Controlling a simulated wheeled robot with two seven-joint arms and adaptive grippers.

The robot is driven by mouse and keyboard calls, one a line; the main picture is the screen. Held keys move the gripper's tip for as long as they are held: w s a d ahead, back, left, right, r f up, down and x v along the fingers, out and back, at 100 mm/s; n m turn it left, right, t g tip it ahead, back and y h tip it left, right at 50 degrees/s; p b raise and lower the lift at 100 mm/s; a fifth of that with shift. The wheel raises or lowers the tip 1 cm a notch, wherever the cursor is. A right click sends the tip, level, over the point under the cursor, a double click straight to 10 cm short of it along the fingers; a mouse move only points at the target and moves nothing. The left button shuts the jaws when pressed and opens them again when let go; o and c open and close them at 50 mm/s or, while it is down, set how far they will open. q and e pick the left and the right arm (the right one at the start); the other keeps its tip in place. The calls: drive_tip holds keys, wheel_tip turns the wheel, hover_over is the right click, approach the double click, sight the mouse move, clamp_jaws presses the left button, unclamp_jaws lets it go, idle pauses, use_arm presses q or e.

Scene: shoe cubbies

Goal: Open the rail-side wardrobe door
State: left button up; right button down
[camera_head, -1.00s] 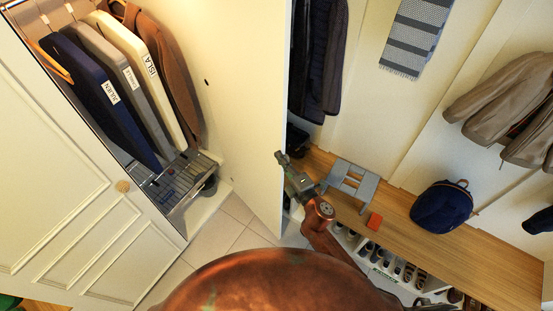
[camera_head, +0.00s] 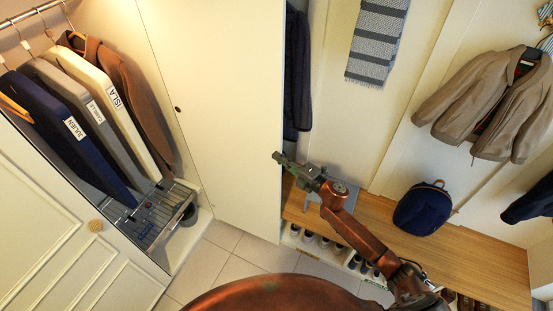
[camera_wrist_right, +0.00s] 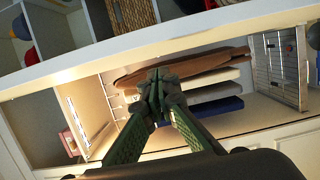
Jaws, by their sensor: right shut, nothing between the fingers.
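The wardrobe stands open at the left of the head view, with labelled garments (camera_head: 85,110) hanging from a rail (camera_head: 30,14). A plain cream panel (camera_head: 215,120), apparently a door seen on its inner face, stands swung out to their right, with a small dark spot on it. A panelled white door (camera_head: 60,250) with a round wooden knob (camera_head: 95,225) is at the lower left. My right gripper (camera_head: 280,159) is shut and empty at the plain panel's outer edge; I cannot tell if it touches. It also shows in the wrist view (camera_wrist_right: 156,88), before the open wardrobe.
A wire shelf (camera_head: 155,215) sits under the garments. A wooden bench (camera_head: 470,240) with a navy backpack (camera_head: 422,208) and shoes (camera_head: 325,243) below runs along the right. A jacket (camera_head: 485,105) and striped scarf (camera_head: 375,40) hang above. Tiled floor (camera_head: 235,258) is clear between.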

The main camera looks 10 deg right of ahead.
drive_tip(key=s+d+b, duration=0.1)
drive_tip(key=s+d, duration=0.2)
drive_tip(key=s, duration=0.8)
drive_tip(key=shift+d, duration=0.4)
drive_tip(key=shift+f, duration=0.1)
